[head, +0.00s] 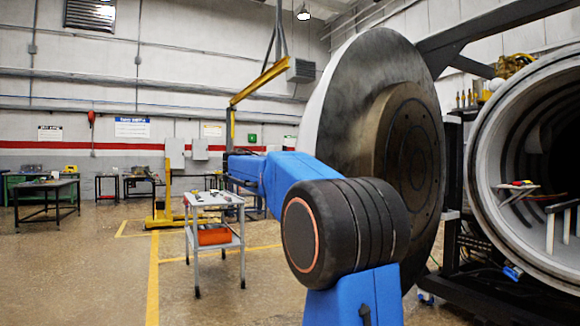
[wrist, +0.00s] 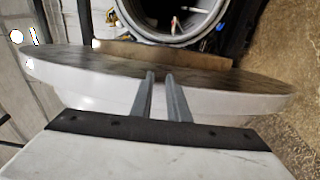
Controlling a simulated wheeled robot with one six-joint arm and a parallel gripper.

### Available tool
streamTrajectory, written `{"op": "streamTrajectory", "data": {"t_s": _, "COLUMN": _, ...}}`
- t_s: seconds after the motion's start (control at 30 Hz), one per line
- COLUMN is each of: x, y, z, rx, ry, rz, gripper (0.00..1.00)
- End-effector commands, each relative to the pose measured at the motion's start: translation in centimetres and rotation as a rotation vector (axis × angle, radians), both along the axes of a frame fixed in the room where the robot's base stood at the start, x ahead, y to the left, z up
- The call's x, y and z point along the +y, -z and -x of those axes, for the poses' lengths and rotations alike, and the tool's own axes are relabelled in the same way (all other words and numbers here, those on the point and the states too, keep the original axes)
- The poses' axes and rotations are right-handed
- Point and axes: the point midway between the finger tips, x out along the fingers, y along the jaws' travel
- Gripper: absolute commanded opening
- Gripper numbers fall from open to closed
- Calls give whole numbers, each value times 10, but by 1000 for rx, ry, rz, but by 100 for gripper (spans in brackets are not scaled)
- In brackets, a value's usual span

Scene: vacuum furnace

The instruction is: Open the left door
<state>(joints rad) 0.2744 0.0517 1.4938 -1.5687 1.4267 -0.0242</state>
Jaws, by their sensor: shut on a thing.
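The left door (head: 340,110) is a large round disc with a dark inner face and a pale rim. It stands swung away from the round furnace chamber (head: 484,180), whose mouth is open at the right. In the wrist view the door's white rim (wrist: 85,82) crosses the picture behind my fingers. My gripper (wrist: 160,76) is at this rim, with its two grey fingers close together and shut on part of the door. The exact spot held is hard to make out. In the head view my blue arm and the door hide the gripper.
A grey cart (head: 214,200) with an orange bin stands left of my arm. A yellow hoist (head: 165,195) and dark workbenches (head: 47,188) are farther back. A small platform with colored items (head: 518,186) sits in the chamber mouth. The floor at front left is clear.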

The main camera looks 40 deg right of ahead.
Motion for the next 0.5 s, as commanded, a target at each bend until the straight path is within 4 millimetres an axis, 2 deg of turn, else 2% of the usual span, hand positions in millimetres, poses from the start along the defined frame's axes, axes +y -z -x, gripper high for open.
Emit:
{"op": "streamTrajectory", "data": {"t_s": 0.03, "x": -9, "y": -3, "z": 14, "rx": -1, "ry": 8, "rz": 7, "gripper": 0}}
{"op": "streamTrajectory", "data": {"t_s": 0.5, "x": -23, "y": -1, "z": 91, "rx": 2, "ry": -38, "rz": 4, "gripper": 0}}
